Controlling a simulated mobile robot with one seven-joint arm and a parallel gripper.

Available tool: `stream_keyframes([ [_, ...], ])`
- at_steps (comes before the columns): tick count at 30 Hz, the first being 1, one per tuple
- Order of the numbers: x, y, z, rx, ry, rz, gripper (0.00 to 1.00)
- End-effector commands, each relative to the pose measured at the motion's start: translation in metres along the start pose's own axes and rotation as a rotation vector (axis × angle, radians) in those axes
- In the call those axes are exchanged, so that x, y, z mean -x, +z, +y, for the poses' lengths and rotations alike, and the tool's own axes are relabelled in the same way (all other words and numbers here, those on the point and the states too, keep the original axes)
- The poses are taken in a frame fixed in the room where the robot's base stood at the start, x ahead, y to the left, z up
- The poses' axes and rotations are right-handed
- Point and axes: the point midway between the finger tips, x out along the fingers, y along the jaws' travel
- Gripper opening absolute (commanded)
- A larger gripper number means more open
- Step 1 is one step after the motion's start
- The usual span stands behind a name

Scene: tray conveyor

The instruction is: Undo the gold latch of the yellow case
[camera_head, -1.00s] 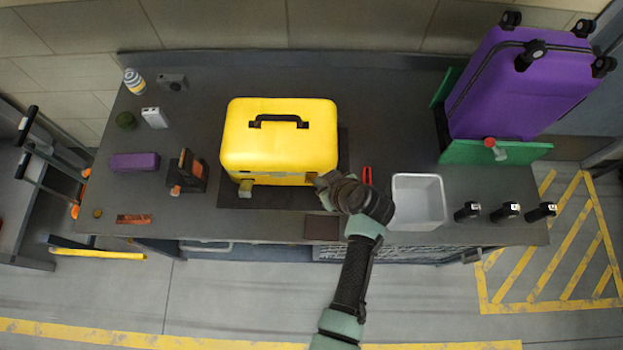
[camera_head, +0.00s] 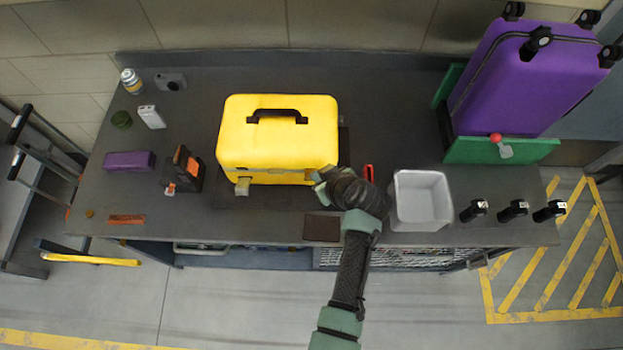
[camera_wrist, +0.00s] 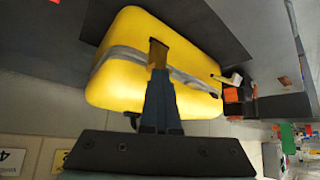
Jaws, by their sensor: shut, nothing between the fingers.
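The yellow case (camera_head: 278,135) stands shut on the workbench, black handle on top, and fills much of the wrist view (camera_wrist: 128,75). My gripper (camera_head: 321,184) is at the right end of the case's front. In the wrist view its fingers (camera_wrist: 160,76) are shut together with nothing between them. A gold latch (camera_wrist: 158,52) shows right at the fingertips; I cannot tell whether they touch it. The fingers hide its lower part, and my gripper hides it in the head view. A second latch (camera_head: 243,186), at the case's left front, sticks out from the case (camera_wrist: 231,78).
A black and orange device (camera_head: 184,170) stands left of the case. A dark brown patch (camera_head: 321,228) is at the front edge. The bench behind the case is clear.

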Motion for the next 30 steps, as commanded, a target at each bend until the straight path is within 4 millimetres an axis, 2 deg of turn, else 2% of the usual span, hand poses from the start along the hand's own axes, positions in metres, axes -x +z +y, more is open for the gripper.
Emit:
stream_keyframes([
  [1, -0.023, 0.035, -0.013, -0.008, -0.021, -0.05, 0.0],
  [16, -0.027, 0.037, -0.014, -0.005, -0.022, -0.05, 0.0],
  [24, -0.001, 0.051, -0.013, -0.009, -0.021, -0.052, 0.0],
  [30, 0.003, 0.054, -0.007, -0.015, -0.011, -0.046, 0.0],
])
